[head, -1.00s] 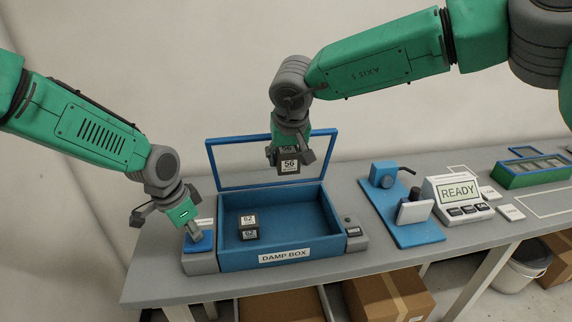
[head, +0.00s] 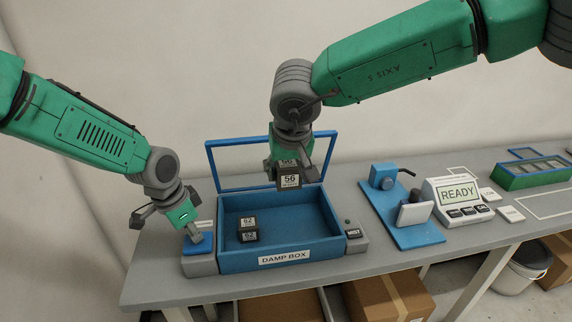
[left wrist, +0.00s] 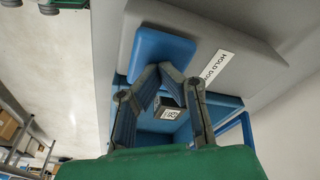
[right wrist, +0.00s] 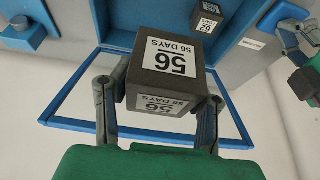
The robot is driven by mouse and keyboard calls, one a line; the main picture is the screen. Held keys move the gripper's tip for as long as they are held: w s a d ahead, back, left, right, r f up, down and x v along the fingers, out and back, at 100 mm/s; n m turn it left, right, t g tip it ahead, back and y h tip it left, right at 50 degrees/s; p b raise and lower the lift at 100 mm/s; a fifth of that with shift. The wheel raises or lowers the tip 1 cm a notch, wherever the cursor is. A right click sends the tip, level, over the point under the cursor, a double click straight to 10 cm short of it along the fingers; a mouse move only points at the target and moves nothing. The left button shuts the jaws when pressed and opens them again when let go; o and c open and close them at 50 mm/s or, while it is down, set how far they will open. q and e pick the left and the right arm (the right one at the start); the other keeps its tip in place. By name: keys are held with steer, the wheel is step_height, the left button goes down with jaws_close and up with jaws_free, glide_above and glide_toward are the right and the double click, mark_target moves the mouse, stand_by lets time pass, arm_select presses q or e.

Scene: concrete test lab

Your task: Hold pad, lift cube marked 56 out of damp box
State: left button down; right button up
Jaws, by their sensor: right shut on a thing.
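The dark cube marked 56 (head: 290,178) is held by my right gripper (head: 291,172) in the air above the back of the damp box (head: 285,257). In the right wrist view the cube (right wrist: 167,70) sits between the two fingers, its 56 DAYS labels readable. My left gripper (head: 192,234) is shut, its fingertips down on the blue pad (head: 203,245) at the box's left. In the left wrist view the fingertips meet at the pad (left wrist: 162,55), beside a HOLD DOWN label. The box's blue-framed lid (head: 235,143) stands open.
A cube marked 62 (head: 248,230) stays inside the box. A grey MIST unit (head: 353,237) adjoins the box's right side. Further right are a blue stand (head: 405,230), a READY display (head: 458,193) and a green tray (head: 530,173). Bare bench lies in front.

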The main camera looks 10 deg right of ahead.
arm_select(q)
steer(key=shift+s+f, duration=0.1)
arm_select(e)
steer(key=s+a+r, duration=0.2)
steer(key=s, duration=1.2)
steer(key=shift+a, duration=0.15)
